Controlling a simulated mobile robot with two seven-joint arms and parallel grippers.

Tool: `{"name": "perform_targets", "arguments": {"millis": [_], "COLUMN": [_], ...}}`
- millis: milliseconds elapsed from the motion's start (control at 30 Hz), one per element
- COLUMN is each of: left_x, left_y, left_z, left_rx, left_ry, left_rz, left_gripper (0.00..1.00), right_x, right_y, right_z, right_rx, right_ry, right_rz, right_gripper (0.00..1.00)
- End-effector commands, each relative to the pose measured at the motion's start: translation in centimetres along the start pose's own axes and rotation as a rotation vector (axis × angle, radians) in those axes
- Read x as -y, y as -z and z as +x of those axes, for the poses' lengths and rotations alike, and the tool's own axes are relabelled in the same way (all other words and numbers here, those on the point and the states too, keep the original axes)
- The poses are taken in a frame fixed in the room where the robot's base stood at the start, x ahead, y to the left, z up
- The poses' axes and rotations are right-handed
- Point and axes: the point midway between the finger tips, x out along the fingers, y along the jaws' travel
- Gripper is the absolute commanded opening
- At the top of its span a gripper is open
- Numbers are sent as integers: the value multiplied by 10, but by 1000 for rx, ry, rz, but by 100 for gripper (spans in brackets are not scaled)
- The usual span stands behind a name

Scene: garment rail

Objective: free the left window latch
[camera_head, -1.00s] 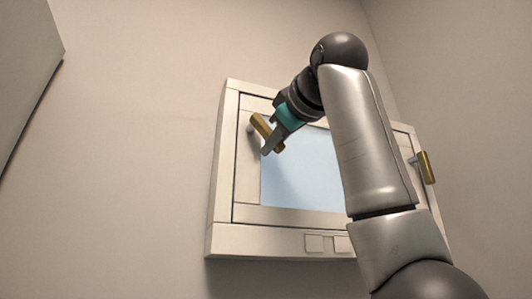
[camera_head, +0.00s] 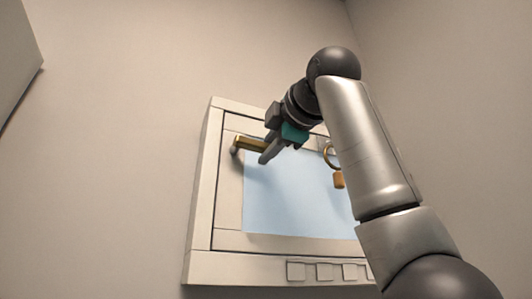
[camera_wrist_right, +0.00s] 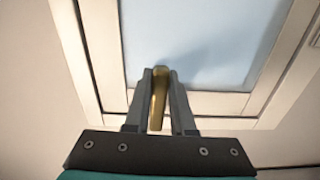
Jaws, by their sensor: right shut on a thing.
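The left window latch (camera_head: 250,144) is a gold bar handle on a round pivot at the upper left of the window frame (camera_head: 231,190). It lies close to level, its free end reaching right into my right gripper (camera_head: 268,153). In the wrist view, the right gripper (camera_wrist_right: 160,80) has its two grey fingers closed on either side of the gold latch handle (camera_wrist_right: 157,100). The handle's far end is partly hidden by the fingers in the head view. My left gripper is not in view.
A gold ring with a small block (camera_head: 338,179) hangs in front of the blue pane (camera_head: 290,200), beside my right forearm. Several small square plates (camera_head: 323,271) line the lower sill. My forearm covers the window's right side. The wall left of the window is clear.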

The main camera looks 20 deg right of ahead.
Motion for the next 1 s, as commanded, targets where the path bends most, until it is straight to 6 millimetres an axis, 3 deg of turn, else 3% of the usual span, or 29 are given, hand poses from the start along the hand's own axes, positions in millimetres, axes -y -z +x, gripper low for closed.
{"name": "perform_targets", "arguments": {"millis": [667,700,933,1000], "left_x": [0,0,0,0], "left_y": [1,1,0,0], "left_z": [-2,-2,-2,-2], "left_rx": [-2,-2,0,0], "left_ry": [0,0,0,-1], "left_rz": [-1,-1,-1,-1], "left_gripper": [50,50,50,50], "right_x": [-4,-4,-4,-4], "right_y": [1,1,1,1], "right_z": [-3,-3,-3,-2], "right_rx": [0,0,0,0], "right_ry": [-1,-2,-1,0], "right_rz": [-65,-65,-63,-63], "right_gripper": [0,24,50,52]}}
